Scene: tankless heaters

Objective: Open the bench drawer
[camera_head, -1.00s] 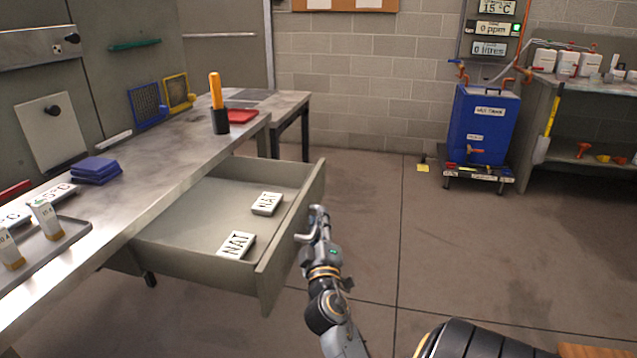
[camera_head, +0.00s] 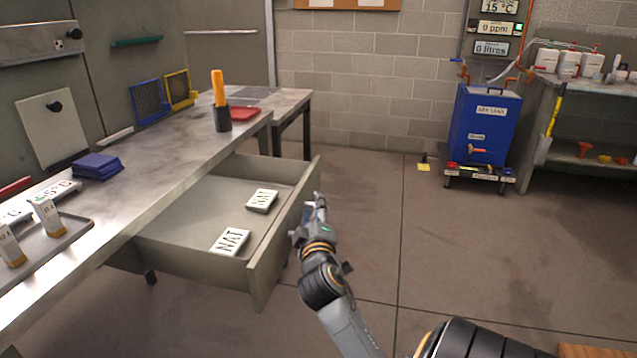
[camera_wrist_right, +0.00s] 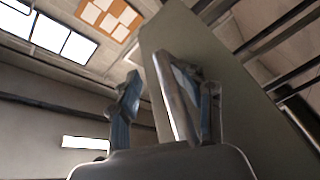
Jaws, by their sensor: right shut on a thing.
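The bench drawer (camera_head: 255,270) stands pulled well out from under the metal-topped bench (camera_head: 175,160). Its inside shows, with two white cards marked NAT (camera_head: 230,241) lying on its floor. My right gripper (camera_head: 312,212) is at the outer face of the drawer front, shut on the drawer handle. In the right wrist view the bar-like handle (camera_wrist_right: 174,95) lies between the fingers (camera_wrist_right: 165,105), in front of the drawer's grey panel (camera_wrist_right: 205,65). In the head view the gripper mostly hides the handle. My left gripper is not in view.
The floor right of the drawer is clear up to a blue tank (camera_head: 483,125) near the back wall.

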